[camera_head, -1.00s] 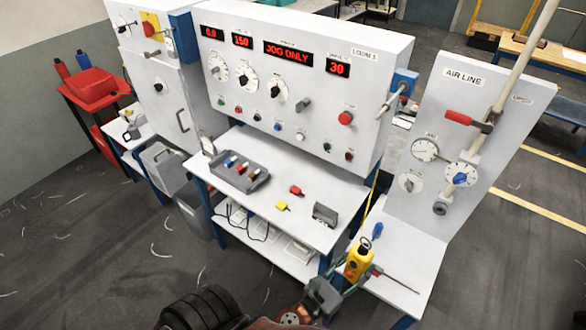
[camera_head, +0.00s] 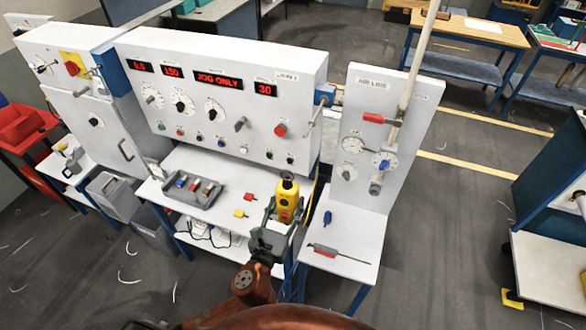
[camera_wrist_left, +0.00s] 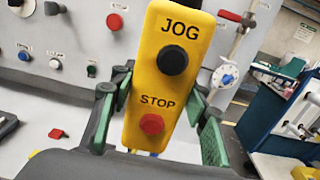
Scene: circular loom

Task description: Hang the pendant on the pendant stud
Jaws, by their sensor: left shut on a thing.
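The yellow pendant (camera_head: 287,200) has a black JOG button and a red STOP button. My left gripper (camera_head: 272,219) is shut on it, and it stands roughly upright in front of the right part of the console table. In the left wrist view the pendant (camera_wrist_left: 168,75) sits between the two green-padded fingers, its buttons facing the camera. A grey peg (camera_head: 314,113) by a blue bracket at the console's right edge looks like the pendant stud; no label on it is readable. It is apart from the pendant, up and to the right. My right gripper is not in view.
The console table (camera_head: 224,173) holds a grey tray (camera_head: 192,192) and small red and yellow parts. The air line panel (camera_head: 385,135) stands at the right; its bench (camera_head: 345,272) carries a blue item (camera_head: 327,217) and a red-handled tool (camera_head: 326,250).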

